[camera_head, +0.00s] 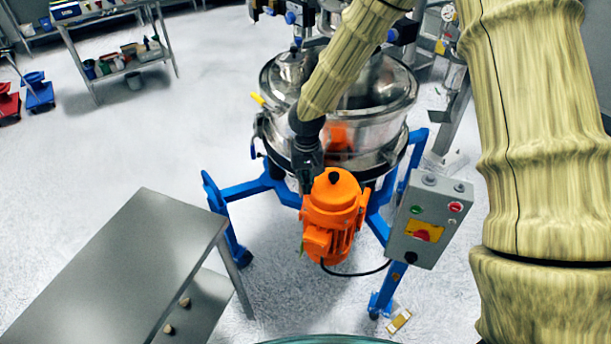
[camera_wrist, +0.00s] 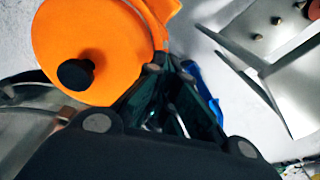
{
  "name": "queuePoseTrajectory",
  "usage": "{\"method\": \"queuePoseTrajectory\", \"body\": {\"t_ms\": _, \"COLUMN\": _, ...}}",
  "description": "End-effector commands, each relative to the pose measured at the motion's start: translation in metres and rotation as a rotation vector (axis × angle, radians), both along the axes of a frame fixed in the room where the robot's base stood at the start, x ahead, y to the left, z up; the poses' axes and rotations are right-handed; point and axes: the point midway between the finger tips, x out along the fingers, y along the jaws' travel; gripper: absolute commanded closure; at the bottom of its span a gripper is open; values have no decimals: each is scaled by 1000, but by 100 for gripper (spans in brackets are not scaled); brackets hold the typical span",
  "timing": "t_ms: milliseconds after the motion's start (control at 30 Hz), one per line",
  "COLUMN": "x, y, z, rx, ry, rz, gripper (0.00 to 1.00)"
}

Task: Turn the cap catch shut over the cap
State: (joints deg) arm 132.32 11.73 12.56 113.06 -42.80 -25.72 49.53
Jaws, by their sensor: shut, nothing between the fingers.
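The powder sifter (camera_head: 368,122) is a round steel drum with a shiny lid on a blue frame. An orange motor (camera_head: 333,205) with a black knob on top hangs at its front; the motor also fills the upper left of the wrist view (camera_wrist: 95,40), with its black knob (camera_wrist: 75,74). My gripper (camera_head: 307,186) points down just left of the motor, in front of the drum. Its dark fingers show in the wrist view (camera_wrist: 178,118), shut and empty. I cannot make out the cap or its catch for certain; my arm hides part of the lid and drum.
A grey control box (camera_head: 428,222) with buttons and a red-and-yellow switch stands right of the motor. A steel table (camera_head: 125,265) is at the lower left. Floor between table and sifter is clear.

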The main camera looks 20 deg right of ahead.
Motion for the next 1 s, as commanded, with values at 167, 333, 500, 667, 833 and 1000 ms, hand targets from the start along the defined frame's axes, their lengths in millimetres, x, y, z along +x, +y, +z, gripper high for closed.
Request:
{"method": "queuePoseTrajectory", "body": {"t_ms": 167, "x": -12, "y": 1, "z": -20, "rx": 1, "ry": 29, "rz": 4, "gripper": 100}}
{"method": "queuePoseTrajectory", "body": {"t_ms": 333, "x": -11, "y": -1, "z": -21, "rx": 1, "ry": 29, "rz": 3, "gripper": 100}}
{"method": "queuePoseTrajectory", "body": {"t_ms": 500, "x": -9, "y": -4, "z": -21, "rx": 1, "ry": 29, "rz": 1, "gripper": 100}}
{"method": "queuePoseTrajectory", "body": {"t_ms": 667, "x": -7, "y": -6, "z": -22, "rx": 0, "ry": 30, "rz": 0, "gripper": 100}}
{"method": "queuePoseTrajectory", "body": {"t_ms": 833, "x": -4, "y": -9, "z": -23, "rx": 0, "ry": 32, "rz": -2, "gripper": 100}}
{"method": "queuePoseTrajectory", "body": {"t_ms": 1000, "x": 0, "y": -12, "z": -24, "rx": -2, "ry": 34, "rz": -5, "gripper": 100}}
